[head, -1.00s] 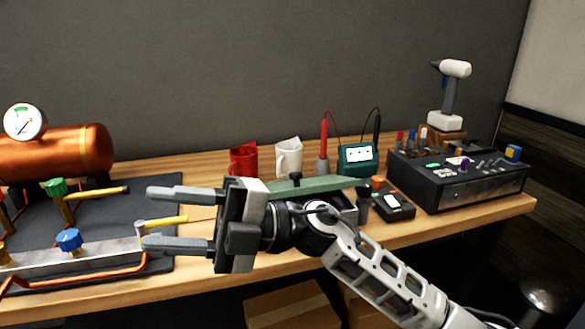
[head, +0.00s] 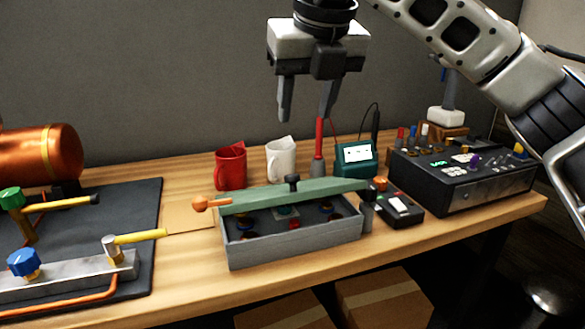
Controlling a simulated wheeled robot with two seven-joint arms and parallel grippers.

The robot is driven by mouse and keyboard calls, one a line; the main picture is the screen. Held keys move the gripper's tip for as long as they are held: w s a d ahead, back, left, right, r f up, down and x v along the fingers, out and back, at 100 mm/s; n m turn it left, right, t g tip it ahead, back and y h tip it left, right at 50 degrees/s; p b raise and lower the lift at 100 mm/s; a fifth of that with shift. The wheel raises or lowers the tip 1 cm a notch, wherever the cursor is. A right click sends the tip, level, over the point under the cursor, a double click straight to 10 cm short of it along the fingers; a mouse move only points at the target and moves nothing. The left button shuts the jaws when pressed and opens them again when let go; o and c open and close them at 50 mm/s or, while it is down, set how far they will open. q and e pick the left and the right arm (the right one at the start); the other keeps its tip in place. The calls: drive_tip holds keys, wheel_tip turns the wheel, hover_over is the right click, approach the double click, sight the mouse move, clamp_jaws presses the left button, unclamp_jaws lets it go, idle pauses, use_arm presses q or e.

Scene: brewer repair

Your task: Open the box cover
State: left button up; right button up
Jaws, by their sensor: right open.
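Coloured parts show inside the box below the cover; I cannot tell the cover's exact angle. My right gripper (head: 305,112) is open and empty, pointing down, apart from the cover and well above it. My left gripper is not in view.
A red mug (head: 230,168) and a white mug (head: 281,161) stand behind the box. A teal meter (head: 356,159) and a black control unit (head: 465,188) are to the right. An orange tank (head: 40,155) and valves occupy the left.

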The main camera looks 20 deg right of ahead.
sight(294, 175)
drive_tip(key=p+x, duration=0.1)
drive_tip(key=x, duration=1.2)
drive_tip(key=shift+w+a+f, duration=0.1)
drive_tip(key=shift+f, duration=0.25)
clamp_jaws()
